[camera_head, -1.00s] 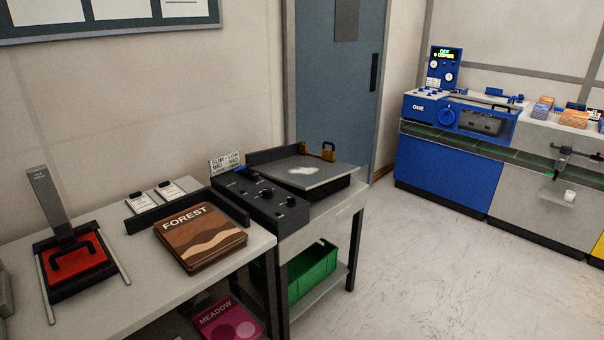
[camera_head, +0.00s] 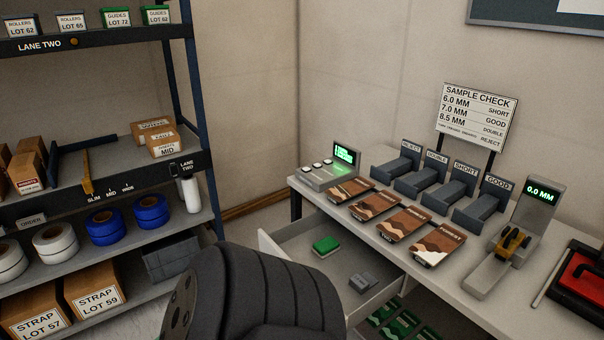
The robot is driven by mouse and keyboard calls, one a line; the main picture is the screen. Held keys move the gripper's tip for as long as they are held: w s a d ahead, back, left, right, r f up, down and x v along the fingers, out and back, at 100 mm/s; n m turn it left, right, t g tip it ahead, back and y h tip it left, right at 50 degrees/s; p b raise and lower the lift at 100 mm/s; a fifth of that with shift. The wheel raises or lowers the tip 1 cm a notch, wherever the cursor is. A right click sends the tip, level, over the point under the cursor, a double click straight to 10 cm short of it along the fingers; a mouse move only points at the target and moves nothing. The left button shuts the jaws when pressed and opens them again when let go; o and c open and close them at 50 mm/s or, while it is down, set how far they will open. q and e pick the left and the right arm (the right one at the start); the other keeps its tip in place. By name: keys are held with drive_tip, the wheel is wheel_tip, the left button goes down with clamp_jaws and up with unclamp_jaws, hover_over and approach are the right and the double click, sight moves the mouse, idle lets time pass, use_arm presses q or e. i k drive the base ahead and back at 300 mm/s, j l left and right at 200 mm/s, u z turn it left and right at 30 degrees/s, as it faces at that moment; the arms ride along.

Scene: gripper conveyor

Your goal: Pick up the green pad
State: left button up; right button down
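The green pad (camera_head: 326,244) is a small block with a pale lower edge. It lies in the open drawer (camera_head: 290,262) below the sample-check table, toward the drawer's back left. A grey block-like item (camera_head: 363,282) lies in the same drawer, to the right of the pad and apart from it. A dark, rounded part of my own arm fills the bottom centre and hides the drawer's near part. Neither gripper's fingers show in this view.
The table (camera_head: 386,237) above the drawer holds several brown sample packs (camera_head: 404,220), grey labelled trays (camera_head: 477,203) and a gauge reading 0.0 MM (camera_head: 540,190). A loaded shelf rack (camera_head: 103,190) stands at left. Green-marked items (camera_head: 392,322) lie below the table.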

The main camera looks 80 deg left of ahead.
sight(325, 247)
drive_tip(key=u, duration=1.9)
